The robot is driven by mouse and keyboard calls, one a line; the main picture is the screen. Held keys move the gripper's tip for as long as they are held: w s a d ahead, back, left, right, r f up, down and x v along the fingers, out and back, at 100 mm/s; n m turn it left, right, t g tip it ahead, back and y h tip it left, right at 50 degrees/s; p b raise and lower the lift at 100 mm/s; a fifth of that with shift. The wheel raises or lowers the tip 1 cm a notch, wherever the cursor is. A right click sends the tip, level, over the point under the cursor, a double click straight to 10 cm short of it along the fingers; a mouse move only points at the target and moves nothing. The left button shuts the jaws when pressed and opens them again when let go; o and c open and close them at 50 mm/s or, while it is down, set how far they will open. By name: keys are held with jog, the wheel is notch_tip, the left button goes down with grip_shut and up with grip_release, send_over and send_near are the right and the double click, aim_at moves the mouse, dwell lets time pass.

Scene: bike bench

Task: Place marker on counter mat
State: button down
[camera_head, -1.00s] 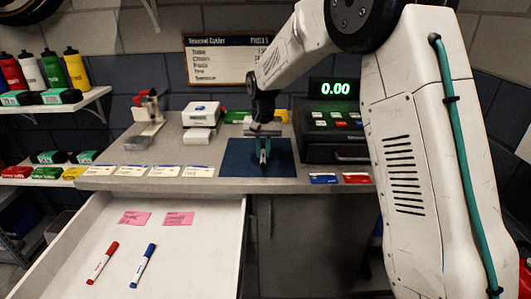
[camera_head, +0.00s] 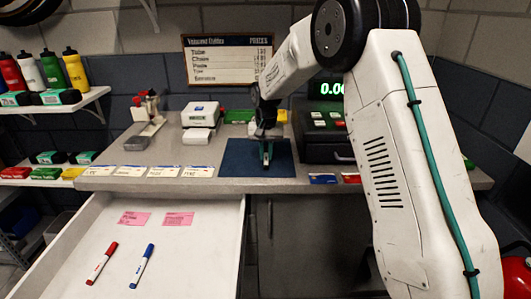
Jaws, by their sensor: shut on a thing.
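The dark blue counter mat (camera_head: 232,166) lies on the grey counter near its front edge. My gripper (camera_head: 267,160) is over the middle of the mat, pointing down, with its fingertips at or just above the mat surface. It is shut on a small thin thing, likely a marker, mostly hidden by the fingers; its colour is unclear. I cannot tell whether it touches the mat. A red marker (camera_head: 101,263) and a blue marker (camera_head: 142,266) lie apart in the open white drawer at the lower left.
The cash register (camera_head: 318,132) stands right of the mat, close to my arm. A white card terminal (camera_head: 200,116) stands behind left. Several labels line the counter's front edge. Pink slips (camera_head: 134,218) lie in the drawer (camera_head: 205,262). Blue and red cards lie front right.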

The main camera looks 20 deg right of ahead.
aim_at(266, 156)
jog(key=c, duration=1.4)
grip_release()
jog(key=shift+r, duration=0.1)
notch_tip(266, 156, up, 12)
jog(key=s+r, duration=0.6)
jog(key=s, duration=0.4)
jog(key=s+d+r+n, duration=0.15)
jog(key=s+r, duration=0.25)
jog(key=s, duration=0.9)
jog(key=s+f+n, duration=0.1)
jog(key=s+f, duration=0.2)
jog(key=s, duration=0.9)
jog(key=s+f+n+t, duration=0.1)
jog(key=s+f, duration=0.2)
jog(key=s, duration=0.9)
jog(key=shift+d+f, duration=0.25)
jog(key=shift+f, duration=0.05)
